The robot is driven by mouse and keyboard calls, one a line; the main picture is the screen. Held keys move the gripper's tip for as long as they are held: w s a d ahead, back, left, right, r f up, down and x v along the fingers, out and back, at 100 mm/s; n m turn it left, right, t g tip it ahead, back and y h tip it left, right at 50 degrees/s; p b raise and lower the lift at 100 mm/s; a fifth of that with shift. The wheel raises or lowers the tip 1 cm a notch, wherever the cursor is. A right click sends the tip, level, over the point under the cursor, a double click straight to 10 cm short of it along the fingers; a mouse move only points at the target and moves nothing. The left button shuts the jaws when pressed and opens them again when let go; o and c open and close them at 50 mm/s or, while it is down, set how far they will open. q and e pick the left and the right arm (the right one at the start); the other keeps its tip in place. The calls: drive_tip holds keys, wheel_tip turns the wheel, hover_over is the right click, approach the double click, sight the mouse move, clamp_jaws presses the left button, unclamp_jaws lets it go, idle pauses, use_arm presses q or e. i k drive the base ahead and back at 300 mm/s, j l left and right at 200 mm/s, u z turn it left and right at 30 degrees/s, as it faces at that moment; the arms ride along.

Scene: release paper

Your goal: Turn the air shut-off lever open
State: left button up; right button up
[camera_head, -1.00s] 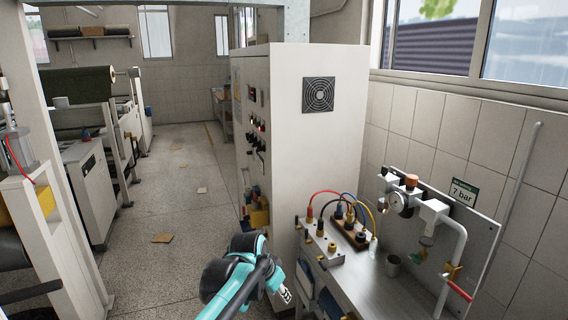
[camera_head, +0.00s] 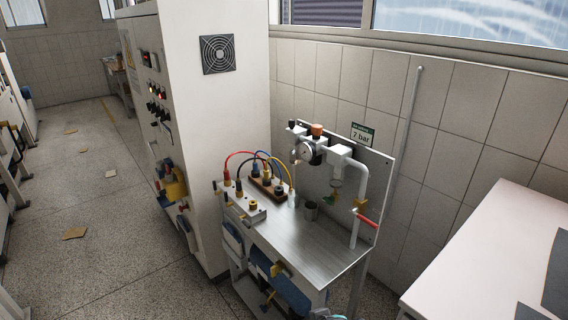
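The air shut-off lever (camera_head: 368,221) is a red handle low on the white air pipe (camera_head: 361,180), in the right half of the head view. It slants down to the right, across the line of the pipe, beside a brass-coloured valve body (camera_head: 361,205). The pipe comes down from the regulator with its round gauge (camera_head: 303,151) and orange knob (camera_head: 317,130). Neither gripper is in view. A small teal and dark piece at the bottom edge looks like part of my arm. Nothing is seen touching the lever.
A white table (camera_head: 490,250) is at right.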

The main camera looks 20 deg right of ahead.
sight(353, 211)
drive_tip(key=j+z, duration=0.15)
drive_tip(key=z, duration=1.1)
